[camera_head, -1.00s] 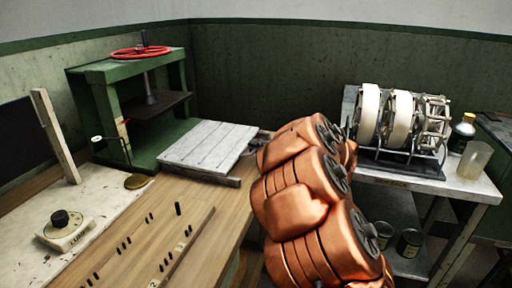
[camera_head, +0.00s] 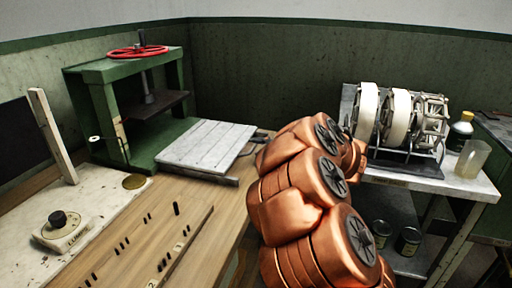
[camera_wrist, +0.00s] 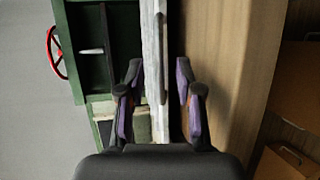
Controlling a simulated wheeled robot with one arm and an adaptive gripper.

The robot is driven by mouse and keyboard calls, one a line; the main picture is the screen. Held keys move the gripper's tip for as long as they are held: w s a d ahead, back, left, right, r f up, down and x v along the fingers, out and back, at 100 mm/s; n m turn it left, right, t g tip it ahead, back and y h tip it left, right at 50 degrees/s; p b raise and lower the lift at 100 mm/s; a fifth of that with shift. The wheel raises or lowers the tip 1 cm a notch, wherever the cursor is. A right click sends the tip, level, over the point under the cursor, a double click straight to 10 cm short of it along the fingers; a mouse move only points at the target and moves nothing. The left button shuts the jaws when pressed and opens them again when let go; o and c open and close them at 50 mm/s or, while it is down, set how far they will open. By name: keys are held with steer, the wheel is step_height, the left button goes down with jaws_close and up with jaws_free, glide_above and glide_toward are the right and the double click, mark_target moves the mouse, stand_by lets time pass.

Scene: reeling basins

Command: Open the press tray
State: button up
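The press (camera_head: 105,85) is a green frame with a red handwheel (camera_head: 138,52) on top, at the back left in the head view. Its tray (camera_head: 208,146), a pale slatted board, sticks out from the press's front over the wooden table. In the wrist view the tray (camera_wrist: 155,45) shows as a narrow pale strip, nearly edge-on. My gripper (camera_wrist: 159,72) is open, with one dark finger on each side of that strip. Gaps show beside it, and I cannot tell whether either finger touches it. In the head view my copper arm hides most of the gripper.
A scale-like dial block (camera_head: 62,228) and a brass disc (camera_head: 134,181) lie on the pale board at left. Small dark pegs stand on the wooden table (camera_head: 190,205). At right, a side table (camera_head: 465,187) carries a reel machine (camera_head: 398,125), a bottle and a beaker.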

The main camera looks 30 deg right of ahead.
steer(key=v, duration=0.9)
stand_by(0.4)
